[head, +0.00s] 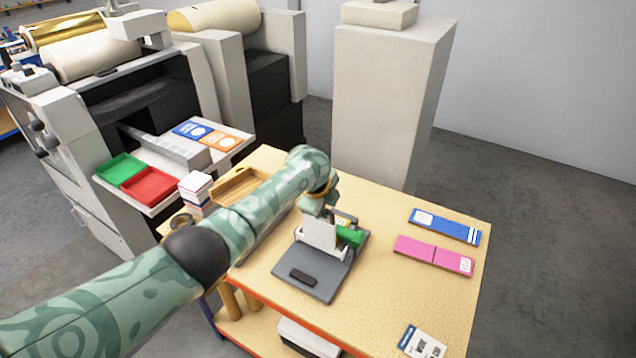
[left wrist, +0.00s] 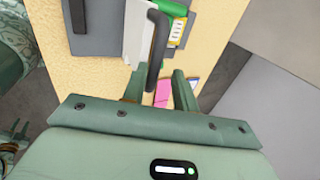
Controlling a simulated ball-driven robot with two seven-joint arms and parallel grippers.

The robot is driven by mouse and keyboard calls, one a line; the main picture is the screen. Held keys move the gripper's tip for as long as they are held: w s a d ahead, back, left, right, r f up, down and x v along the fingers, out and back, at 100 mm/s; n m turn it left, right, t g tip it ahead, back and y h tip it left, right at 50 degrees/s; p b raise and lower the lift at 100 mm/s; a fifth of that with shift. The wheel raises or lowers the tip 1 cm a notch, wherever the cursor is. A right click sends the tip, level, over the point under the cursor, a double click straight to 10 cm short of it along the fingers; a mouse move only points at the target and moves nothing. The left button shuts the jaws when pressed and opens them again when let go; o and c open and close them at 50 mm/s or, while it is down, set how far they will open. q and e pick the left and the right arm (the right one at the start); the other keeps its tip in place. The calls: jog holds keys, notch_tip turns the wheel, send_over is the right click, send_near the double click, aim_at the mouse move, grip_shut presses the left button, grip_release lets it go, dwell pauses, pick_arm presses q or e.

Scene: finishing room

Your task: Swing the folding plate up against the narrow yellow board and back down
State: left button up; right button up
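The folding plate (head: 320,234) is white and stands raised, near upright, on a dark grey base (head: 320,284). In the left wrist view the plate (left wrist: 137,35) shows with a black bar handle (left wrist: 157,45). The narrow yellow board (head: 343,222) is partly hidden behind the plate, beside a green block (head: 351,237). Whether plate and board touch I cannot tell. My left gripper (head: 318,207) is above the plate's top edge. In the left wrist view its fingers (left wrist: 160,90) are apart, with the handle's end near the left finger and a gap on the right.
On the wooden table (head: 400,300) lie a blue card strip (head: 445,226), a pink strip (head: 433,254) and a printed card (head: 422,342). A wooden tray (head: 238,185) is partly behind my left arm. A tall grey cabinet (head: 385,100) stands behind the table.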

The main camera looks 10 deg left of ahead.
pick_arm(q)
jog(key=p+v, duration=0.4)
jog(key=v, duration=1.1)
jog(key=shift+w, duration=0.15)
